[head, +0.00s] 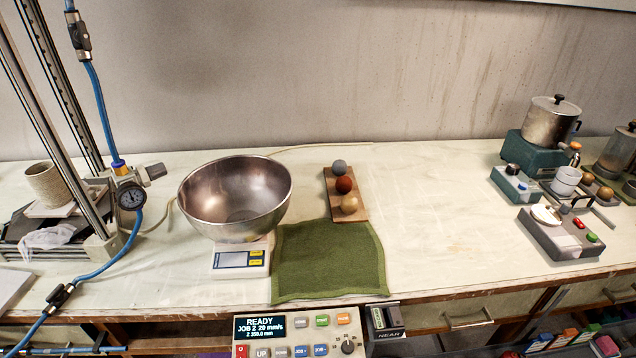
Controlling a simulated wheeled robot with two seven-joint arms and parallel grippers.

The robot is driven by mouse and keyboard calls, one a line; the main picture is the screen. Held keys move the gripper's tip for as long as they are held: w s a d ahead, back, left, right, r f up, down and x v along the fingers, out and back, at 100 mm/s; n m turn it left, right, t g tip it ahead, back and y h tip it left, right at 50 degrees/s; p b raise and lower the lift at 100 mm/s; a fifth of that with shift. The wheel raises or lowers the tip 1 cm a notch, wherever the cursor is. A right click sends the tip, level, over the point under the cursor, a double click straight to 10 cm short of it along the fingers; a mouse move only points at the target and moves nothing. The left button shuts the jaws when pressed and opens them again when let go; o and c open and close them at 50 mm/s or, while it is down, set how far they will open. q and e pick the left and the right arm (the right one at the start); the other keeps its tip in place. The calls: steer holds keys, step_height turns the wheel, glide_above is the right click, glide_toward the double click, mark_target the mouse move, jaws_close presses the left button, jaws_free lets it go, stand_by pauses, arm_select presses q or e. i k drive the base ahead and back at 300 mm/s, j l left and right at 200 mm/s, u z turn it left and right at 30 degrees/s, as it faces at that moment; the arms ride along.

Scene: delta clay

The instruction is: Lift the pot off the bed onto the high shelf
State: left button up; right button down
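A ribbed beige clay pot (46,186) stands upright at the far left of the head view. It sits on a pale flat plate (62,209) on the dark printer bed (20,233), behind a slanted metal frame post. A crumpled white cloth (48,237) lies at the front of the bed. I cannot make out a high shelf in this view. Neither of my grippers is in view.
A blue hose and gauge (131,196) hang on the metal frame (60,130) beside the pot. A steel bowl (236,197) rests on a scale (240,262). The bench's right-centre is clear.

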mark_target(44, 178)
steer(key=u, duration=1.35)
steer(key=i+j, duration=0.15)
steer(key=j, duration=0.25)
steer(key=i+j+z, duration=0.1)
steer(key=j, duration=0.25)
steer(key=i+j, duration=0.2)
steer(key=j, duration=0.2)
steer(key=i+j+z, duration=0.1)
steer(key=j, duration=0.3)
steer(key=i+j, duration=0.15)
steer(key=j, duration=0.25)
steer(key=i+j+z, duration=0.1)
steer(key=j, duration=0.3)
steer(key=i+j, duration=0.1)
steer(key=j, duration=0.3)
